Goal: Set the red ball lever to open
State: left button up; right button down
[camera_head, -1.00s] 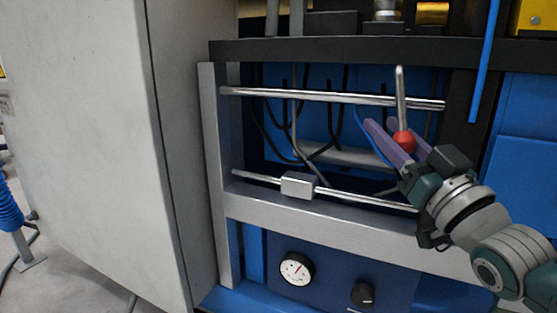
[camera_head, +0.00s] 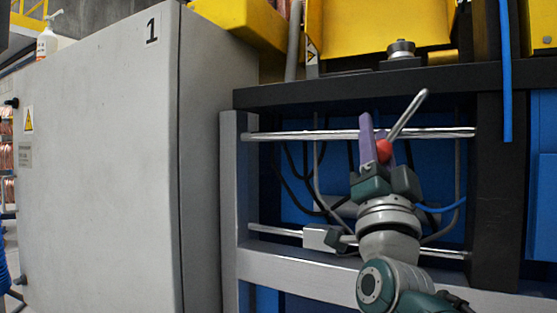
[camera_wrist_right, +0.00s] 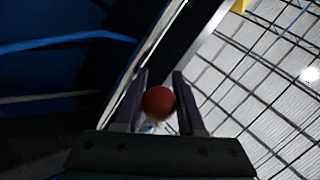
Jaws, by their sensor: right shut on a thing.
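The lever is a metal rod (camera_head: 408,114) with a red ball (camera_head: 384,151) at its lower end. The rod slants from upper right down to the ball at lower left, in front of the upper silver rail. My right gripper (camera_head: 378,140) comes up from below with purple fingers and is shut on the red ball. In the right wrist view the ball (camera_wrist_right: 158,103) sits between the two fingers (camera_wrist_right: 160,95). The far finger is partly hidden behind the ball in the head view. My left gripper is not in view.
Two silver rails cross the frame opening, the upper rail (camera_head: 320,135) close behind the lever. A small grey block (camera_head: 318,237) sits on the lower rail. Dark cables (camera_head: 297,170) hang behind. A large grey cabinet (camera_head: 95,170) stands at left, a black beam (camera_head: 330,90) above.

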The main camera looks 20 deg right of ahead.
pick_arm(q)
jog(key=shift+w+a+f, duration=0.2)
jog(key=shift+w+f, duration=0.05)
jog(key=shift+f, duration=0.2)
pick_arm(e)
jog(key=shift+w+a+r+m+g+h, duration=0.1)
jog(key=shift+m+g+h, duration=0.25)
jog(key=shift+m+h, duration=0.2)
jog(key=shift+w+a+r+m+g+h, duration=0.1)
jog(key=shift+m+g+h, duration=0.3)
jog(key=shift+m, duration=0.25)
jog(key=shift+s+d+r, duration=0.1)
jog(key=c, duration=0.5)
grip_release()
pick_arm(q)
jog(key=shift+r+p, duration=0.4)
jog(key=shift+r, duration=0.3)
pick_arm(e)
jog(key=v, duration=1)
